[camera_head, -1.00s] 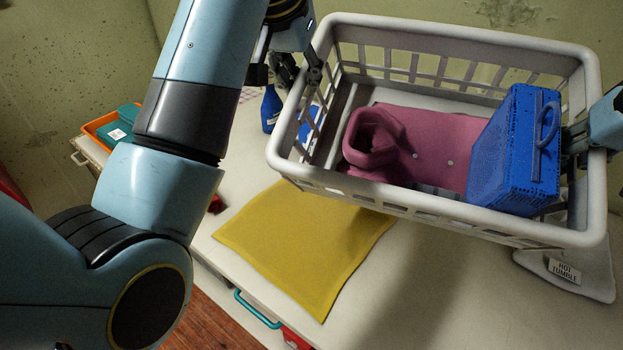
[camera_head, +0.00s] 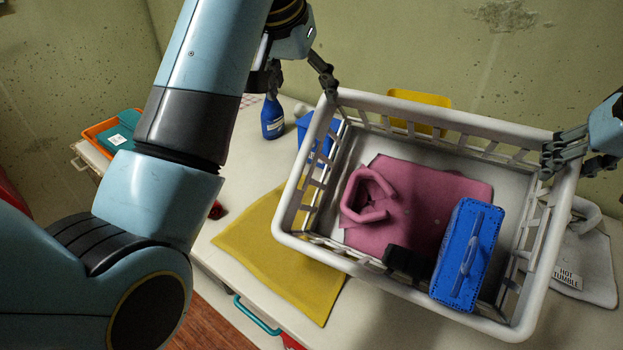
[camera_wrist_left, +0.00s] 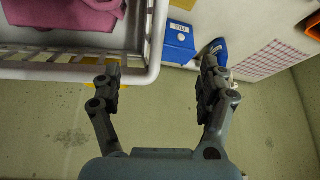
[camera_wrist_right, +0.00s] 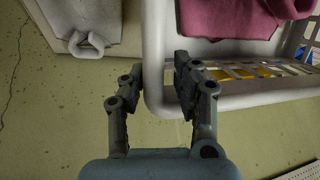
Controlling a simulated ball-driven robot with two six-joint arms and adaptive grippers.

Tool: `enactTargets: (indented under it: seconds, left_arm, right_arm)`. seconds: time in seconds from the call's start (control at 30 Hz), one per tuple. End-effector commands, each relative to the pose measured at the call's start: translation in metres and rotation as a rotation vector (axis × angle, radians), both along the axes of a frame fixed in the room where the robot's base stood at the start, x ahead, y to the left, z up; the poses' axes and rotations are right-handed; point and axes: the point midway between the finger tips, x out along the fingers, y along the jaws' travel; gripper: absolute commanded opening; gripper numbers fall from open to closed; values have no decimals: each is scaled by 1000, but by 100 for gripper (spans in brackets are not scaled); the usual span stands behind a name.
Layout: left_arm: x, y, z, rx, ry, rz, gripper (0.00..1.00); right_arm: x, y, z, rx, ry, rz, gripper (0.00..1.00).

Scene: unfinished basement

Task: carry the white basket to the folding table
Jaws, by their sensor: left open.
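The white basket (camera_head: 292,222) is over the pale tabletop (camera_head: 245,150), overlapping a yellow cloth; I cannot tell whether its base rests flat. It holds a pink garment (camera_head: 420,195), a blue box with a handle (camera_head: 468,255) and a small black item (camera_head: 403,260). My left gripper (camera_wrist_left: 160,85) is open and empty at the basket's far left corner, with the basket's rim beside one finger. My right gripper (camera_wrist_right: 155,85) is at the right end, its fingers parted on either side of the basket's wall. A narrow gap shows beside one finger.
The yellow cloth (camera_head: 255,240) lies at the basket's left. A blue spray bottle (camera_head: 272,118) and a blue carton (camera_wrist_left: 180,42) stand behind it, near the wall. A grey cloth (camera_head: 590,265) lies at right. An orange tray (camera_head: 97,133) is at far left.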

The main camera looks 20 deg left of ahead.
Motion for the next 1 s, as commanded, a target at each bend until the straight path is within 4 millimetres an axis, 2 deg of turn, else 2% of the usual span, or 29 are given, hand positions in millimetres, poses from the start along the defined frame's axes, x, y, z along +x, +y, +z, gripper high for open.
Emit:
enactTargets:
  seconds: [0.27,0.53,0.7,1.0]
  left_arm:
    - [-1,5,0,1,0,0,76]
    - [-6,48,0,7,0,2,76]
    - [-9,66,0,3,0,1,76]
    - [-9,69,0,0,0,0,76]
  right_arm:
    - [0,0,1,1,-2,0,29]
    - [0,0,1,1,-2,0,29]
    - [0,0,1,1,-2,0,29]
    - [0,0,1,1,-2,0,29]
